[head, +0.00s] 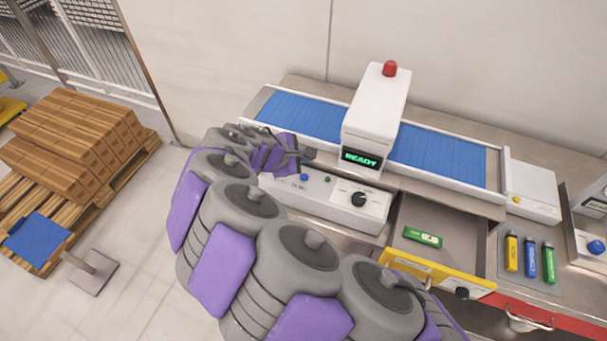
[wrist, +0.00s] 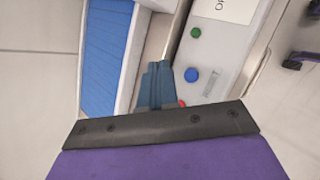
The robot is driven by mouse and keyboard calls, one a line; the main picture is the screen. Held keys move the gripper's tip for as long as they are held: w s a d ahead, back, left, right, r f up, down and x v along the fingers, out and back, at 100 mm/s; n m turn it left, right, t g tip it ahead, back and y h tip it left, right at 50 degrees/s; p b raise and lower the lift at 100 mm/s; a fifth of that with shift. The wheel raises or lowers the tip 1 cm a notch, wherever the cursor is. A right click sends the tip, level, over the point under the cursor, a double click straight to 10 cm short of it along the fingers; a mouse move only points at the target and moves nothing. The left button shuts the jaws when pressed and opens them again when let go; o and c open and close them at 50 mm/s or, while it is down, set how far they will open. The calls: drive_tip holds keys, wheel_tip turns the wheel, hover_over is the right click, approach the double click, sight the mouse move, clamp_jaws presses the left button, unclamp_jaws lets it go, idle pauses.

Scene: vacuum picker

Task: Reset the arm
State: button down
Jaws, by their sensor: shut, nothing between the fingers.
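My purple and grey arm curls across the lower middle of the head view. My gripper (head: 308,155) is at its far end, over the left end of the white control box (head: 335,206), near the conveyor's front edge. In the wrist view my gripper (wrist: 158,70) shows as closed blue-grey fingers with nothing between them. A blue button (wrist: 191,75) and a green button (wrist: 196,32) on the control box lie just right of the fingers. A bit of red (wrist: 182,103) shows beside the finger base, mostly hidden. I cannot tell whether the fingers touch the box.
A blue conveyor (head: 440,160) runs behind, under a white scanner (head: 376,110) reading READY. An open drawer (head: 440,268) with a yellow front holds a green item (head: 423,237). Several coloured cylinders lie on a right-hand tray (head: 513,283).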

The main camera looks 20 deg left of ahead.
drive_tip(key=d+r+m, duration=0.1)
drive_tip(key=d, duration=0.1)
drive_tip(key=d+r+m, duration=0.1)
drive_tip(key=d, duration=0.1)
drive_tip(key=w+d+r+h, duration=0.1)
drive_tip(key=d, duration=0.1)
drive_tip(key=shift+d+r+m+g, duration=0.3)
drive_tip(key=shift+d+m+g, duration=0.05)
drive_tip(key=shift+m+g, duration=0.05)
drive_tip(key=s+d+r+m+g, duration=0.2)
drive_tip(key=s+d+m, duration=0.1)
drive_tip(key=d, duration=0.4)
drive_tip(key=s+d+r+m+g, duration=0.1)
drive_tip(key=s+d+r+m, duration=0.25)
drive_tip(key=d, duration=0.35)
drive_tip(key=s+d+r+m+g, duration=0.1)
drive_tip(key=s+d+m+g, duration=0.1)
drive_tip(key=d+m, duration=0.35)
drive_tip(key=s+d+m+g+y, duration=0.2)
drive_tip(key=s+m, duration=0.1)
drive_tip(key=s, duration=0.9)
drive_tip(key=s+d+m+g+y, duration=0.2)
drive_tip(key=s+m+y, duration=0.1)
drive_tip(key=s, duration=1)
drive_tip(key=shift+d+f, duration=0.3)
drive_tip(key=shift+f, duration=0.1)
drive_tip(key=shift+d+m, duration=0.2)
drive_tip(key=shift+m, duration=0.1)
